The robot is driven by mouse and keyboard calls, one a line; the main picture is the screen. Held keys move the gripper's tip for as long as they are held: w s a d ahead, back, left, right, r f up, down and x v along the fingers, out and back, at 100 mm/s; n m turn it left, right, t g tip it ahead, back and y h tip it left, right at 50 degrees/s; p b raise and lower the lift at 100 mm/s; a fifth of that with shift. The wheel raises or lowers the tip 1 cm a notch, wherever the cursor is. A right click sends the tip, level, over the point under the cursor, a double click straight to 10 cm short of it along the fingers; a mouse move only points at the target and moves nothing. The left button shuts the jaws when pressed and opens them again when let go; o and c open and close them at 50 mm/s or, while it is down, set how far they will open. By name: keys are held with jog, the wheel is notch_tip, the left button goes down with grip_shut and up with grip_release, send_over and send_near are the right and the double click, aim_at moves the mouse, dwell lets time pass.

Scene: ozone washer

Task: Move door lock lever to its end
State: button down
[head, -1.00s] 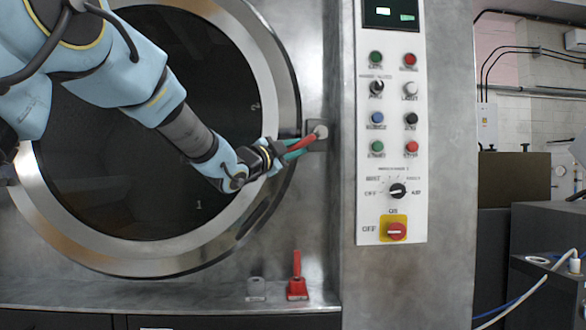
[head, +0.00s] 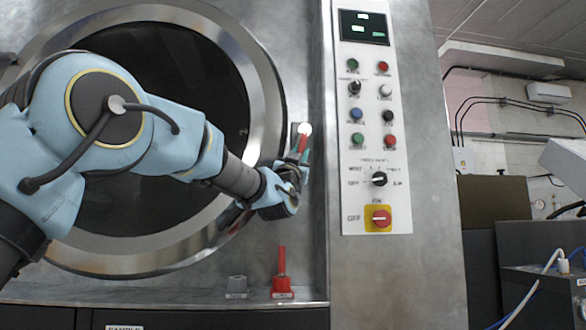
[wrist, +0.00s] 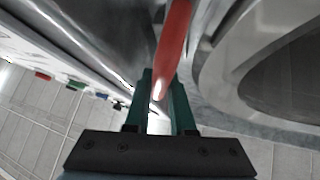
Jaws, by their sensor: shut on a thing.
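The door lock lever (head: 303,144) has a red handle and a pale round pivot at the right edge of the large round door (head: 150,200). In the head view it points down from the pivot, partly hidden by my gripper (head: 303,156). My gripper's green fingers are shut on the red handle. In the wrist view the red lever (wrist: 173,45) runs from the top edge down between the green fingers of my gripper (wrist: 162,88).
A control panel (head: 375,150) with buttons, knobs and a red switch stands to the right of the lever. Below, a second upright red lever (head: 282,285) and a grey tab (head: 237,285) stand on the ledge. Dark cabinets (head: 540,255) stand at the far right.

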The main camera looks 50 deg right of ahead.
jog(key=n+t, duration=0.1)
jog(key=n, duration=0.1)
jog(key=s+d+n+t+y+b, duration=0.1)
jog(key=n+t, duration=0.1)
jog(key=d+n+t+y, duration=0.1)
jog(key=n+t, duration=0.1)
jog(key=shift+s+f+n, duration=0.2)
jog(key=shift+s+n, duration=0.05)
jog(key=shift+n, duration=0.05)
jog(key=c, duration=0.8)
grip_release()
jog(key=shift+o, duration=0.2)
jog(key=b+v, duration=0.2)
jog(key=v, duration=0.8)
jog(key=shift+s+a+f, duration=0.2)
jog(key=shift+s+f, duration=0.05)
jog(key=shift+s, duration=0.05)
